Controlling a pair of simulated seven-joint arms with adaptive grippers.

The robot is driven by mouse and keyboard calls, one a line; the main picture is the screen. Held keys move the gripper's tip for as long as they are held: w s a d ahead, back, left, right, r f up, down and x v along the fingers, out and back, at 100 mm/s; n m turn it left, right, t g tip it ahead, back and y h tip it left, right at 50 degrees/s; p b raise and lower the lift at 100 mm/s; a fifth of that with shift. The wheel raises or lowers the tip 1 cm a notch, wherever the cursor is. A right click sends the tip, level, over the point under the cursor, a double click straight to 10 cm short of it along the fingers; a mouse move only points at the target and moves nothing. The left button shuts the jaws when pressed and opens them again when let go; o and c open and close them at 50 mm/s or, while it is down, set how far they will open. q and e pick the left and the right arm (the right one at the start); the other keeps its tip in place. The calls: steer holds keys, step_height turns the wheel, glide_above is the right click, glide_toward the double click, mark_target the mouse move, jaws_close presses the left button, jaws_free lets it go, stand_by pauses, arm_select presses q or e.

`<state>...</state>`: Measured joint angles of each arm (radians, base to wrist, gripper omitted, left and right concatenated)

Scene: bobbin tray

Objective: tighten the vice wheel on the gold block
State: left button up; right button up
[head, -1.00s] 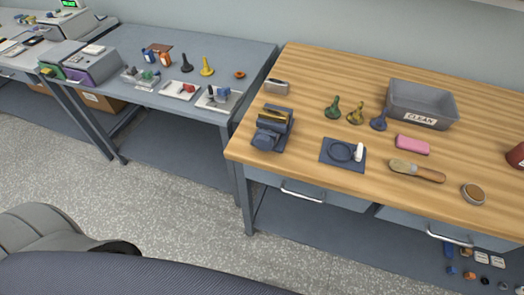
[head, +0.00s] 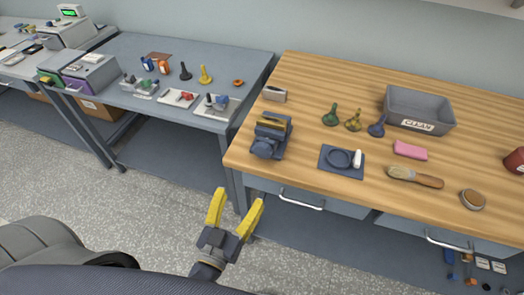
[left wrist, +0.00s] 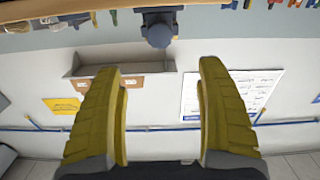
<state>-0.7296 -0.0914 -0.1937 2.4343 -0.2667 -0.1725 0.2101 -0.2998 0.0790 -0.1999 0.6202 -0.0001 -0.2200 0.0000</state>
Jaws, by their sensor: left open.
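The dark blue-grey vice (head: 283,146) stands near the left front of the wooden bench. The gold block (head: 271,124) sits at its top, between its jaws as far as I can tell. The vice wheel (head: 263,149) is the dark round part at its front; it also appears at the top centre of the left wrist view (left wrist: 158,33). My left gripper (head: 238,203) has yellow fingers, open and empty. It is in front of the bench, below the vice in the head view, apart from it. It shows open in the left wrist view (left wrist: 162,95). My right gripper is not in view.
The wooden bench (head: 320,100) holds a blue mat (head: 328,164) with a ring and white piece right of the vice. A metal box (head: 274,94) stands behind the vice. Further right are several bobbin-like pieces and a grey bin (head: 447,107). The bench's front edge lies between gripper and vice.

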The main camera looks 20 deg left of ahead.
mark_target(261, 153)
arm_select(q)
steer(key=w, duration=1.7)
steer(key=shift+w+d, duration=0.2)
steer(key=shift+d, duration=0.15)
steer(key=shift+c, duration=0.3)
steer(key=c, duration=1.2)
steer(key=shift+c, duration=0.2)
